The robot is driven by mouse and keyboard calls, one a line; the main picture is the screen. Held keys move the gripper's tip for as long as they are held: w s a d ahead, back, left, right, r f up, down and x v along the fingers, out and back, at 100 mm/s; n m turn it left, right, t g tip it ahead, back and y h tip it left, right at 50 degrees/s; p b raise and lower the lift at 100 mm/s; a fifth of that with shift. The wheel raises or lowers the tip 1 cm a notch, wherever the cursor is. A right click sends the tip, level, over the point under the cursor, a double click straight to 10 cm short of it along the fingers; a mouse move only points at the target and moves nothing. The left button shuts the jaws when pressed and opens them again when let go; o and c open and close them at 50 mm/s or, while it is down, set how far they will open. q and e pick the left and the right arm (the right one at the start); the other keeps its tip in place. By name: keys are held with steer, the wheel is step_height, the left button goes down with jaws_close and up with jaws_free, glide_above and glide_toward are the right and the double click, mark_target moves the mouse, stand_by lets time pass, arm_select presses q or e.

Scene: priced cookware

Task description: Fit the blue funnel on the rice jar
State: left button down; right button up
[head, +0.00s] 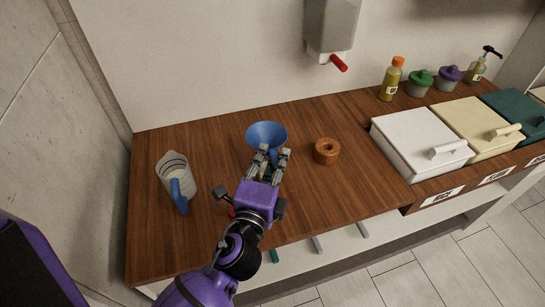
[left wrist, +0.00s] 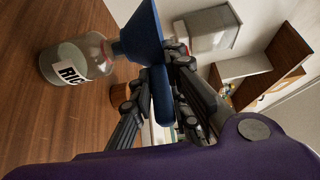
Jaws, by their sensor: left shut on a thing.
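The blue funnel (head: 267,132) is above the wooden counter in the head view, wide mouth up. My left gripper (head: 270,158) is shut on the funnel's blue handle, which also shows between the fingers in the left wrist view (left wrist: 162,95). The clear rice jar (left wrist: 75,62), with a white label, stands on the counter in the left wrist view, where the picture is turned sideways. The funnel's narrow end is at the jar's mouth; I cannot tell whether it sits inside. In the head view the jar is hidden under the funnel and gripper. My right gripper is not in view.
A measuring jug (head: 174,178) with a blue handle stands to the left. A round wooden piece (head: 327,152) lies just right of the funnel. White (head: 415,142) and cream (head: 478,128) lidded boxes stand further right. A wall dispenser (head: 331,25) hangs above the counter.

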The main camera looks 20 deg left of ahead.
arm_select(q)
steer(key=shift+f, duration=0.35)
stand_by(0.3)
steer(key=c, duration=1.4)
jaws_free()
steer(key=o, duration=0.4)
steer(key=s, duration=1.2)
steer(key=shift+d+r, duration=0.1)
steer(key=shift+d, duration=0.05)
